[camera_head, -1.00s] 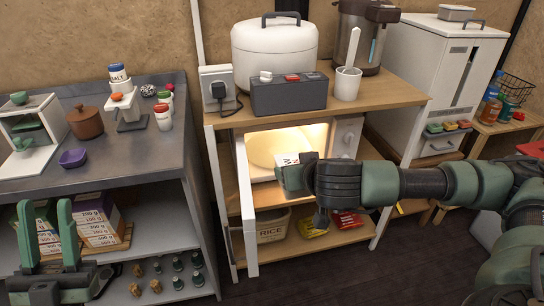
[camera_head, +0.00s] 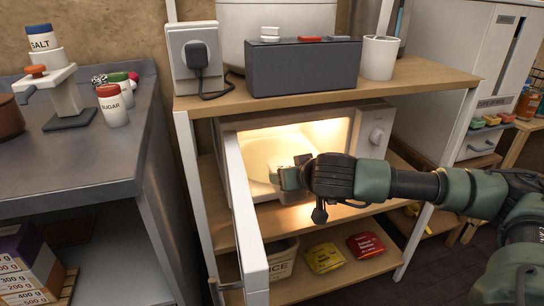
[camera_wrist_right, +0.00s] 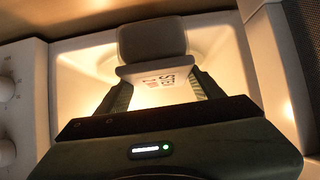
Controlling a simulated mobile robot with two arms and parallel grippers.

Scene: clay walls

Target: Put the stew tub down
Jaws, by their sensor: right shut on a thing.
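My right gripper (camera_head: 287,177) reaches through the open front of the lit white microwave (camera_head: 372,117). In the right wrist view my right gripper (camera_wrist_right: 158,95) is shut on the stew tub (camera_wrist_right: 165,78), with a finger on each side of it. The tub shows a white face with dark printing and a grey rounded part behind it. In the head view the gripper hides most of the tub. A pale round plate (camera_head: 262,158) shows inside the microwave. I cannot tell whether the tub touches it. My left gripper is out of view.
The microwave door (camera_head: 246,215) stands open toward me, left of my right arm. A dark box (camera_head: 303,68) and a white cup (camera_head: 379,57) stand on the shelf above. Yellow (camera_head: 324,258) and red packets (camera_head: 365,245) lie on the shelf below.

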